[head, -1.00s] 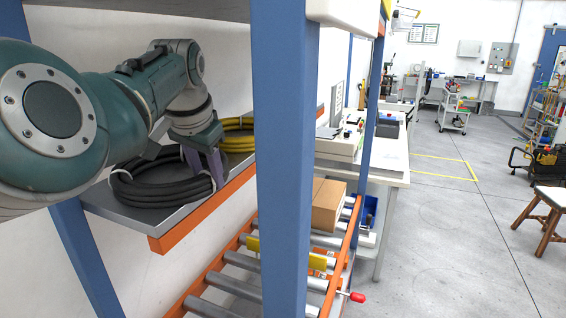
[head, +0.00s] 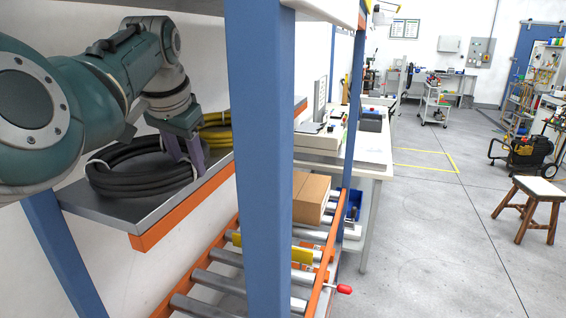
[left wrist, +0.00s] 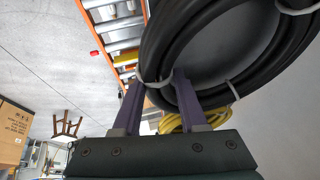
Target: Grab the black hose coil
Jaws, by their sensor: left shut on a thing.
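The black hose coil (head: 140,170), bound with white ties, lies on the grey shelf (head: 150,207) at the left of the head view. My left gripper (head: 186,160) reaches down onto the coil's right side with its purple fingers shut on it. In the left wrist view the coil (left wrist: 262,88) fills the upper right, and the fingers (left wrist: 158,88) pinch its near edge. Part of the grip is hidden by the hose. My right gripper is in neither view.
A yellow hose coil (head: 216,131) lies just behind on the same shelf. A blue post (head: 262,170) stands right of the shelf. Below are a roller conveyor (head: 222,278) and a cardboard box (head: 311,196). Open floor lies to the right, with a stool (head: 538,190).

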